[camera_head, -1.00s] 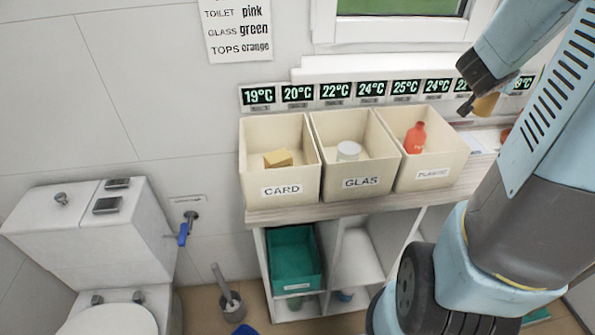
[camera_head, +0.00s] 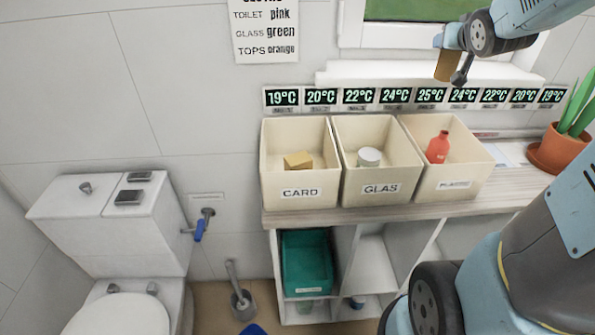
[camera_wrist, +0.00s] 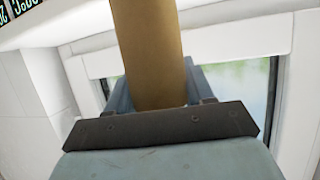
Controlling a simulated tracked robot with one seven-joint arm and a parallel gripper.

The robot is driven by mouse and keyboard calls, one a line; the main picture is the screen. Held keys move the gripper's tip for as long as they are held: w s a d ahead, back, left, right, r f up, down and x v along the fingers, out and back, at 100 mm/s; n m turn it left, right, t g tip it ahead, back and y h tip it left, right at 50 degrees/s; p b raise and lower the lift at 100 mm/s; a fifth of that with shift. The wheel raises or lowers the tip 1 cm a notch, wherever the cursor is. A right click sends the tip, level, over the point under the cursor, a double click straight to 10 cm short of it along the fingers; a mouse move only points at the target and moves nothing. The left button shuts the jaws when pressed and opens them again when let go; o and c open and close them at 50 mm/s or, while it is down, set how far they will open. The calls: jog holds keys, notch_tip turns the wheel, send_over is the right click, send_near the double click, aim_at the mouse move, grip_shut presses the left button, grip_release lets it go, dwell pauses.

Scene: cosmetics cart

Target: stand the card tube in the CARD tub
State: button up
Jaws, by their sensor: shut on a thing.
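The brown card tube (camera_head: 446,66) is held upright by my gripper (camera_head: 455,72), high in front of the window frame at the upper right. In the wrist view the tube (camera_wrist: 150,50) stands between the jaws, and its far end is cut off by the picture's top edge. The cream CARD tub (camera_head: 299,193) is the leftmost of three tubs on the shelf top. A small yellow-brown box (camera_head: 298,161) lies inside it. The held tube is well above and to the right of this tub, over the side of the plastic tub.
The GLAS tub (camera_head: 381,188) holds a white jar (camera_head: 369,156). The right tub (camera_head: 455,184) holds a red bottle (camera_head: 438,147). A row of temperature displays (camera_head: 430,95) runs behind the tubs. A potted plant (camera_head: 565,150) stands at the right.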

jog(key=s+a+n+g+y, duration=0.2)
jog(key=a+n+y, duration=0.35)
jog(key=a, duration=0.55)
jog(key=s+a+n+g+y, duration=0.2)
jog(key=a+n+y, duration=0.35)
jog(key=a, duration=0.55)
jog(key=s+a+f+n+g+y, duration=0.25)
jog(key=s+a+n+g, duration=0.25)
jog(key=s, duration=0.4)
jog(key=s+a+f+n+g+y, duration=0.2)
jog(key=s+a+f+n+g, duration=0.3)
jog(key=s, duration=0.3)
send_over(289, 133)
jog(key=s, duration=0.5)
jog(key=shift+m+g+h, duration=0.25)
jog(key=shift+m+g, duration=0.05)
jog(key=shift+m, duration=0.1)
notch_tip(289, 133, down, 10)
jog(key=shift+d+r, duration=0.1)
jog(key=shift+f, duration=1.25)
jog(key=shift+f, duration=0.35)
